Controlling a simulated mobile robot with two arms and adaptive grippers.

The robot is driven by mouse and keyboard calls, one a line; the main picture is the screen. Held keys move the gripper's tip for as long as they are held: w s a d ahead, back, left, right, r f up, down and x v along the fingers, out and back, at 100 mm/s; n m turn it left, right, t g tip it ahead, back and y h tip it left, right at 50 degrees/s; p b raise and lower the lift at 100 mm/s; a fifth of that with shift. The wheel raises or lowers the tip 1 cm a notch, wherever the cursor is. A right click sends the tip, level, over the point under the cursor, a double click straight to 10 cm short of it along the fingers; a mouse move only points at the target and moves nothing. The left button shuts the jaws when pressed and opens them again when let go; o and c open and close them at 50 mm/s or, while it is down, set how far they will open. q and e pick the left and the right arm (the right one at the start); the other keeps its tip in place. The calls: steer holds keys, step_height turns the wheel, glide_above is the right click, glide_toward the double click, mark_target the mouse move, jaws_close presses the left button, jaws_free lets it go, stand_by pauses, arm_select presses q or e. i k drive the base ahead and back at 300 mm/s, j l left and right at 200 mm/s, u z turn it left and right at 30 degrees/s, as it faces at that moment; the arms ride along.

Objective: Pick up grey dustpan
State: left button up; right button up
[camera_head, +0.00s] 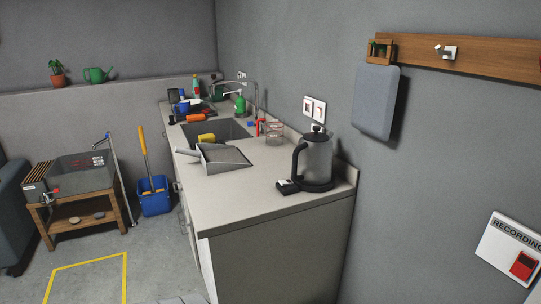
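The grey dustpan (225,155) lies on the light countertop (252,198), at the near edge of the sink (222,130). Its open pan faces up and its handle (187,154) points left, reaching the counter's left edge. A yellow sponge-like block (206,138) sits just behind it, by the sink.
A kettle (317,158) stands right of the dustpan with a small black item (288,187) beside it. A glass jug (274,132), tap and bottles are further back. A blue bucket (155,197) and wooden stand (84,214) are on the floor left. The counter's front is clear.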

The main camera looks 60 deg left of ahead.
mark_target(215, 159)
steer(key=l+u, duration=0.1)
steer(key=u, duration=2.25)
steer(key=z, duration=0.25)
steer(key=i+j+z, duration=0.3)
steer(key=z, duration=0.15)
steer(key=i+j+z, duration=0.25)
steer(key=j+z, duration=0.2)
